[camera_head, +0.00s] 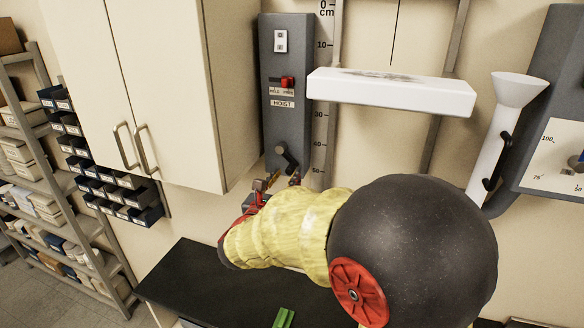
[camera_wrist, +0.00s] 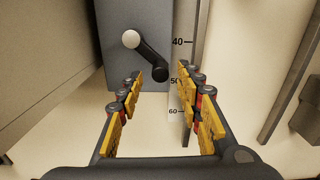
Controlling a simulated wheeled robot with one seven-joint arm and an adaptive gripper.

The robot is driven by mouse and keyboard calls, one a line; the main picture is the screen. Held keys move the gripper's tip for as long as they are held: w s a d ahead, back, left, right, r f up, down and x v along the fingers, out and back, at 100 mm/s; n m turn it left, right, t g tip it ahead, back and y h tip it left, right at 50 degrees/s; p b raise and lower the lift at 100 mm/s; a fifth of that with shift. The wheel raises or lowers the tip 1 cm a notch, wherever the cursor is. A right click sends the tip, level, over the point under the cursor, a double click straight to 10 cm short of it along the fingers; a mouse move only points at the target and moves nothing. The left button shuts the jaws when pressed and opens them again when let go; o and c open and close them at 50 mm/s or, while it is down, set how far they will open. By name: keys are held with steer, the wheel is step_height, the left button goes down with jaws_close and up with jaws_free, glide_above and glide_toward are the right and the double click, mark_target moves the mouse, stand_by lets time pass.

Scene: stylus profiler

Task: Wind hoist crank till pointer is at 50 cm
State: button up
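The grey hoist box (camera_head: 287,125) is on the wall, with its dark crank (camera_head: 288,158) low on its front. A white block (camera_head: 390,92) hangs on a cable and covers the scale around 20; I cannot make out a separate pointer. My gripper (camera_wrist: 162,78) is open and empty, below the knob; it appears near the crank (camera_head: 266,188).
A red switch (camera_head: 287,83) is on the box above the HOIST label. A white cabinet (camera_head: 150,90) is at left, a black bench top (camera_head: 200,285) below. A white funnel-topped tube (camera_head: 495,140) and grey dial panel (camera_head: 555,150) stand at right.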

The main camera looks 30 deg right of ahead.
mark_target(286, 159)
steer(key=p+x, duration=0.1)
steer(key=x, duration=0.4)
steer(key=shift+w+d, duration=0.2)
steer(key=shift+d, duration=0.05)
steer(key=c, duration=0.3)
jaws_close()
